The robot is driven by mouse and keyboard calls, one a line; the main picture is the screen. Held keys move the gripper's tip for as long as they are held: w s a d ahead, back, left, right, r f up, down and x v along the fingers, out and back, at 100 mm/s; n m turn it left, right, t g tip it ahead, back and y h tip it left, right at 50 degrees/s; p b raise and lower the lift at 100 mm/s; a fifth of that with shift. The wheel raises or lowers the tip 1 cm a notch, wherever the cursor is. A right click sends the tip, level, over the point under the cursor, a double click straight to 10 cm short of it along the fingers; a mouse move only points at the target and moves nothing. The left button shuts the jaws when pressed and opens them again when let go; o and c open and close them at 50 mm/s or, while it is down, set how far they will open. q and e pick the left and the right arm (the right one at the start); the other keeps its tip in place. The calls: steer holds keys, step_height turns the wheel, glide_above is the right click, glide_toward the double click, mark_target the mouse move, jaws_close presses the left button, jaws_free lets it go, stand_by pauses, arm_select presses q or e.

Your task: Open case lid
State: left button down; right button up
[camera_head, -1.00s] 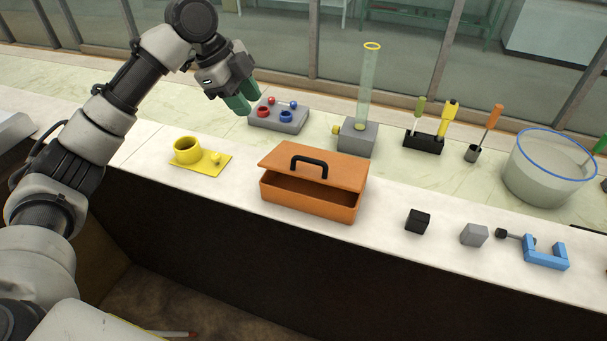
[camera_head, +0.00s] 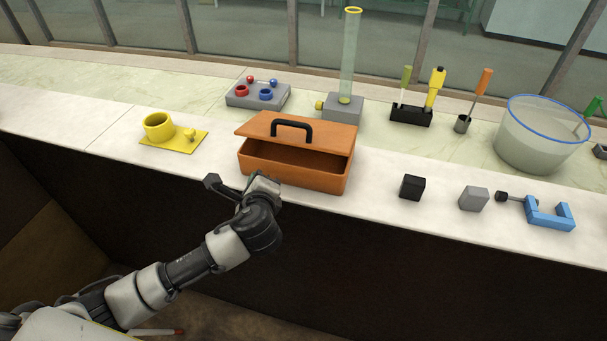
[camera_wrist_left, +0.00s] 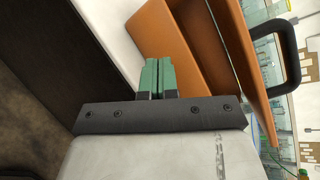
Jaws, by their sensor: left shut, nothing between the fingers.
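The orange case (camera_head: 290,170) stands on the counter near its front edge. Its lid (camera_head: 262,128), with a black handle (camera_head: 291,127), is tilted partly up, leaving a dark gap at the front. My left gripper is at the front left of the case; in the head view its fingers are mostly hidden by my wrist. In the left wrist view the green fingers (camera_wrist_left: 157,78) are together and empty, close to the case's front wall (camera_wrist_left: 160,35). The lid (camera_wrist_left: 228,50) and handle (camera_wrist_left: 284,55) show at the right there. My right gripper is not in view.
A yellow cup holder (camera_head: 175,138) stands left of the case. A grey block with red and blue parts (camera_head: 258,95) and a glass cylinder on a stand (camera_head: 345,105) are behind it. Black (camera_head: 412,187) and grey (camera_head: 473,199) cubes and a blue clamp (camera_head: 550,215) stand right.

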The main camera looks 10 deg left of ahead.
arm_select(q)
steer(key=s+d+m+t+h+b, duration=0.45)
steer(key=d+m+t+h, duration=0.4)
steer(key=m, duration=0.75)
steer(key=w+r, duration=0.1)
steer(key=w, duration=0.1)
steer(key=w+r+t+y+p, duration=0.1)
steer(key=w, duration=0.2)
steer(key=w+r+y, duration=0.1)
steer(key=w+r, duration=0.1)
steer(key=shift+w+d+t+p, duration=0.35)
steer(key=shift+d+p, duration=0.05)
steer(key=shift+w+r, duration=0.1)
steer(key=shift+w, duration=0.5)
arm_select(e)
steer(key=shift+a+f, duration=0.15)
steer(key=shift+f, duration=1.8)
arm_select(q)
steer(key=shift+r, duration=0.1)
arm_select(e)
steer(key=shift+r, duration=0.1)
